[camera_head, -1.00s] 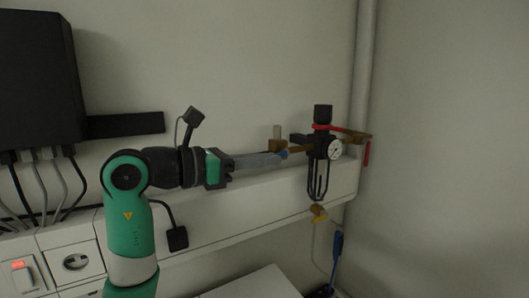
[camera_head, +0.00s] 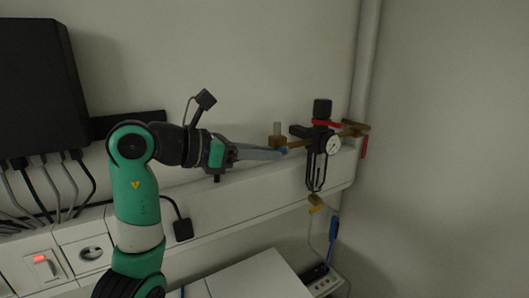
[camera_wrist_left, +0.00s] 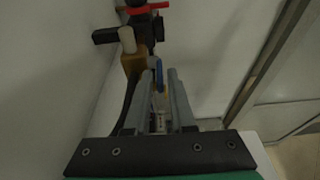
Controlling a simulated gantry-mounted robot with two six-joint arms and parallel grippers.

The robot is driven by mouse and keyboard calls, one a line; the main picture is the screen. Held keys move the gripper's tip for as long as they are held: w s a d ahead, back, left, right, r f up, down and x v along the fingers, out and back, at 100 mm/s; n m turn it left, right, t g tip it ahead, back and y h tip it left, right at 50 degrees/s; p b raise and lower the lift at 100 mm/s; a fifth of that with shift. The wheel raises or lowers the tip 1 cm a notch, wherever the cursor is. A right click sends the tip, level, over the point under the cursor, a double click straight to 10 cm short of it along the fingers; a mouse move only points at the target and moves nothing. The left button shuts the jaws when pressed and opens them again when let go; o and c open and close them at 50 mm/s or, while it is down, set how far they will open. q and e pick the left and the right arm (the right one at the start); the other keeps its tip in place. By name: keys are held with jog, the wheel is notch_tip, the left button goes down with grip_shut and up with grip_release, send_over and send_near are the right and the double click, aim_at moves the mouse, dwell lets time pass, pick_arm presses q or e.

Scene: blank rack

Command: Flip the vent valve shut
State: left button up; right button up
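A small brass valve (camera_head: 277,141) with a pale upright cylinder (camera_head: 277,129) sits left of a black regulator with a round gauge (camera_head: 333,144). A blue lever (camera_wrist_left: 159,75) hangs at the brass valve body (camera_wrist_left: 133,66) in the left wrist view. My left gripper (camera_head: 283,152) points right, its long grey fingertips at the blue lever. In the wrist view, its fingers (camera_wrist_left: 160,72) are parted, with the lever in the gap between the tips. I cannot tell if they touch it. My right gripper is not in view.
A red handle (camera_head: 364,148) hangs at the right end of the brass line, beside a grey wall pipe (camera_head: 362,70). A white wall duct (camera_head: 250,205) runs below the fittings. A black box (camera_head: 35,90) with cables is at the left. A white surface (camera_head: 255,275) lies below.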

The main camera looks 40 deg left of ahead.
pick_arm(q)
jog(key=b+v, duration=0.3)
jog(key=v, duration=0.8)
jog(key=shift+s, duration=0.3)
jog(key=shift+a+r, duration=0.1)
jog(key=shift+r, duration=0.05)
